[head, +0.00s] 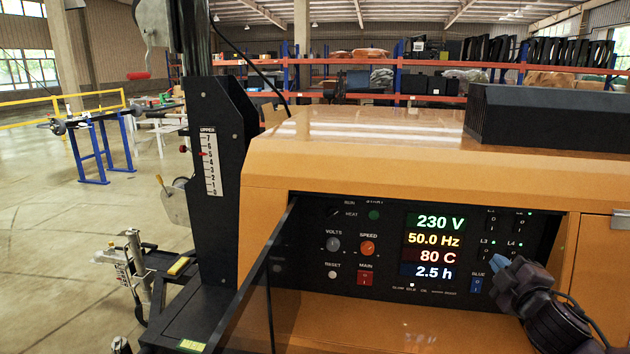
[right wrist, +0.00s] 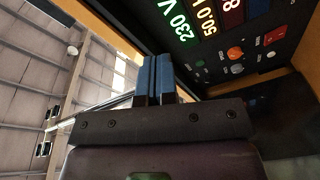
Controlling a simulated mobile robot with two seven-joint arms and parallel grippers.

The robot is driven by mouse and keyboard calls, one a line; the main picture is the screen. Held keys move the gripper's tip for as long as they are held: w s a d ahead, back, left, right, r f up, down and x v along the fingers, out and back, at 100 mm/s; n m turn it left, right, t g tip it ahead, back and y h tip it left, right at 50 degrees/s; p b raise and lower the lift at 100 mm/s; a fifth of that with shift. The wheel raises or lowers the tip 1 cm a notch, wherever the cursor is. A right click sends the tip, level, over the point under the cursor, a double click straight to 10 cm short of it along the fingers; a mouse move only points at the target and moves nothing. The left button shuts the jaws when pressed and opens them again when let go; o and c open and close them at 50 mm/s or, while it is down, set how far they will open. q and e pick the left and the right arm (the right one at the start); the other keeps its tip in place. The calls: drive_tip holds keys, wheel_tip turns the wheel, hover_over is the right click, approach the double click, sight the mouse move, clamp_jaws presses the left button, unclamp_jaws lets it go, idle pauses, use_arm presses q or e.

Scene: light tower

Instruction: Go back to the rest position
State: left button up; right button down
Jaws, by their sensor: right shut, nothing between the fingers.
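My right gripper (head: 508,272) is at the lower right of the head view, in front of the black control panel (head: 385,275). Its blue fingers are shut and empty, close to the blue switch (head: 476,285); I cannot tell whether they touch anything. In the right wrist view the blue fingers (right wrist: 155,75) lie together, with the panel's lit display (right wrist: 208,22) and orange speed knob (right wrist: 235,53) beyond. The display (head: 434,247) reads 230 V, 50.0 Hz, 80 C and 2.5 h. My left gripper is not in view.
The orange housing (head: 400,160) surrounds the recessed panel. A dark, see-through door (head: 262,285) stands open at the panel's left. The black mast (head: 218,170) with a number scale rises left of it. Open floor (head: 50,230) lies at far left, with a blue-legged stand (head: 100,150).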

drive_tip(key=s+a+f+m+g, duration=0.2)
drive_tip(key=s+a+f+m, duration=0.1)
drive_tip(key=s+f, duration=0.7)
drive_tip(key=s+a+f+m+g, duration=0.2)
drive_tip(key=s+a+f+m, duration=0.2)
drive_tip(key=s+f, duration=0.6)
drive_tip(key=s+a+f+m+g, duration=0.2)
drive_tip(key=s+a+f+m, duration=0.2)
drive_tip(key=s+f, duration=0.6)
drive_tip(key=shift+f+m+g+y, duration=0.3)
drive_tip(key=shift+f+m+y, duration=0.15)
drive_tip(key=shift+f, duration=0.5)
drive_tip(key=shift+w, duration=0.1)
drive_tip(key=shift+d, duration=0.1)
